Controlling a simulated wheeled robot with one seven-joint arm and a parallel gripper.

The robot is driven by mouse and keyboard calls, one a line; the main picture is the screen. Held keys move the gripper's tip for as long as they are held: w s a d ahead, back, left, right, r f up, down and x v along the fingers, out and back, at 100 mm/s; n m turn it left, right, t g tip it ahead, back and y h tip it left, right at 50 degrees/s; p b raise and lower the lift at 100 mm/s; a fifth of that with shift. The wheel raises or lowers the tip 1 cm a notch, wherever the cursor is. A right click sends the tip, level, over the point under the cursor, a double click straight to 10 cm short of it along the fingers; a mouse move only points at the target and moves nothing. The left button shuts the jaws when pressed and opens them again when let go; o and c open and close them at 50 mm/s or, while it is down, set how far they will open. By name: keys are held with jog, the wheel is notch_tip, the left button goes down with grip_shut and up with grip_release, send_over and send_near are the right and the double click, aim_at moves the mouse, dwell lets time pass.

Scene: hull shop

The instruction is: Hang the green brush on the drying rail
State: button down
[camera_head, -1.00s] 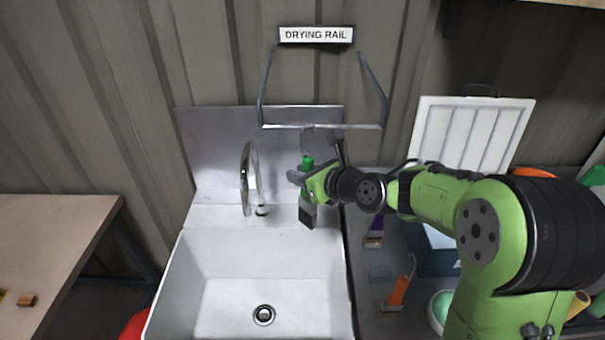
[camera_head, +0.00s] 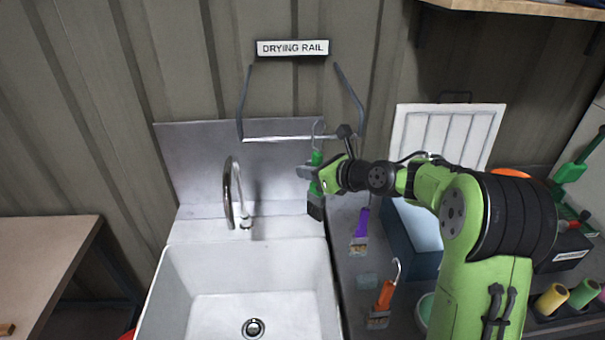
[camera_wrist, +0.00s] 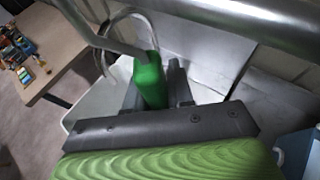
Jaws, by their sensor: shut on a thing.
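The green brush (camera_head: 316,159) is upright in my gripper (camera_head: 313,178) in the head view, with its dark bristle end down and its wire hook up. In the wrist view the green handle (camera_wrist: 149,80) stands between my gripper's fingers (camera_wrist: 152,92). The drying rail (camera_head: 285,138) is a metal bar on two brackets under its sign. The hook top shows close to the bar's right part in the head view. I cannot tell whether hook and bar touch. In the wrist view the bar (camera_wrist: 270,22) crosses close to the camera at the top.
A white sink (camera_head: 200,275) with a tap (camera_head: 228,190) lies below the rail. A purple brush (camera_head: 361,228) and an orange brush (camera_head: 385,295) lie on the counter to the right. A wooden table (camera_head: 45,255) stands at left. A white ribbed panel (camera_head: 445,135) leans behind my arm.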

jog(key=shift+w+d+f+b, duration=0.1)
jog(key=shift+w+d+f, duration=0.05)
jog(key=shift+f, duration=0.35)
jog(key=shift+w+d+f+b, duration=0.15)
jog(key=shift+d+f, duration=0.05)
jog(key=shift+f, duration=0.3)
jog(key=shift+w+d+f+b, duration=0.1)
jog(key=shift+w+d+f, duration=0.05)
jog(key=shift+f, duration=0.35)
jog(key=c, duration=0.9)
grip_release()
jog(key=v, duration=1.6)
jog(key=s+a+f+n+g+h+b, duration=0.1)
jog(key=s+a+n+g+h, duration=0.15)
jog(key=s+n, duration=0.45)
jog(key=s+a+f+n+g+h, duration=0.1)
jog(key=s+a+n+h, duration=0.3)
jog(key=n, duration=0.4)
jog(key=s+d+f+n+h, duration=0.1)
jog(key=s+d+n, duration=0.1)
jog(key=s+n, duration=0.4)
jog(key=s+d+f+n+g+h, duration=0.1)
jog(key=s+d+f+n, duration=0.1)
jog(key=s+n, duration=0.4)
jog(key=s, duration=0.4)
jog(key=shift+d+n+h+b, duration=0.2)
jog(key=shift+n+h+b, duration=0.1)
jog(key=shift+h+b, duration=0.1)
